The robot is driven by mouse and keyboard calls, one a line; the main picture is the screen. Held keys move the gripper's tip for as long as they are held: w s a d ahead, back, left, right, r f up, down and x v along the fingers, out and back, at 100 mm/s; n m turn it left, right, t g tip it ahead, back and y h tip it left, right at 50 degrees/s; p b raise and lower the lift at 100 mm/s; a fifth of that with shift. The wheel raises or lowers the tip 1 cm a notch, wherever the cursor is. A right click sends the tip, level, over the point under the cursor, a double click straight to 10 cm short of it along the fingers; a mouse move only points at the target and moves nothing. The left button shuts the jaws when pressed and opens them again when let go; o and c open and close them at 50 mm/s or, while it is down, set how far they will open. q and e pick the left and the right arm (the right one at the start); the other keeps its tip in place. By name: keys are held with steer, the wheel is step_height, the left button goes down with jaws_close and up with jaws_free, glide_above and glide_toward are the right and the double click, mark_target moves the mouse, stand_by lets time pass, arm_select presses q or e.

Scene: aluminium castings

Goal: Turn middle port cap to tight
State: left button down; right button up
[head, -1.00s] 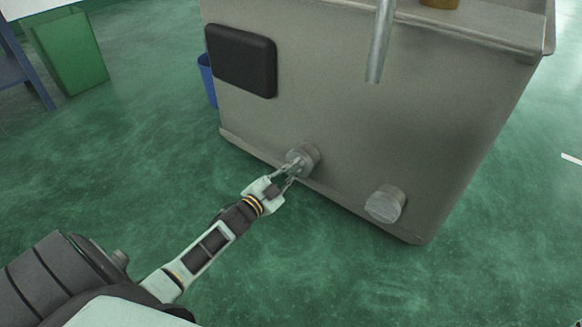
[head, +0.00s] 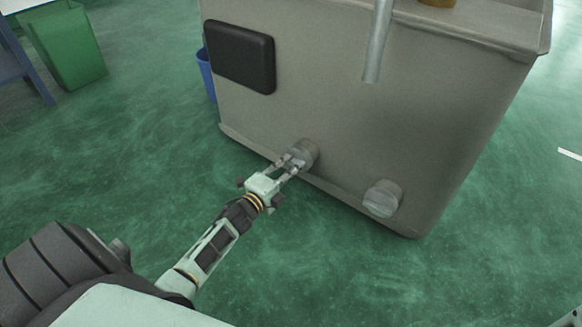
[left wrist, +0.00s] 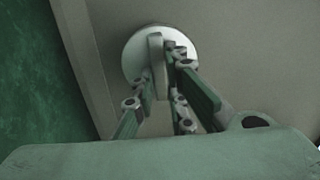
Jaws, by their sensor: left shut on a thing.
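The middle port cap (head: 305,152) is a round grey cap low on the side of the large grey tank (head: 330,110). My left gripper (head: 290,163) reaches it from the lower left, with its fingers at the cap's front. In the left wrist view, the cap (left wrist: 133,55) is a pale disc with a raised bar across its face. The left gripper (left wrist: 160,75) is shut on that bar, one finger on each side. The fingers hide part of the cap. My right gripper is not in view.
A second round cap (head: 382,198) sits to the right on the same tank face. A black panel (head: 240,56) is at the upper left and a metal pipe (head: 377,45) hangs above. A blue bin (head: 207,75) and green box (head: 66,45) stand behind. The green floor in front is clear.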

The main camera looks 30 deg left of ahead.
arm_select(q)
steer(key=shift+f+m, duration=0.1)
steer(key=shift+m, duration=0.5)
steer(key=c, duration=1.8)
jaws_free()
steer(key=shift+o, duration=0.2)
steer(key=s, duration=1.2)
steer(key=shift+a, duration=0.45)
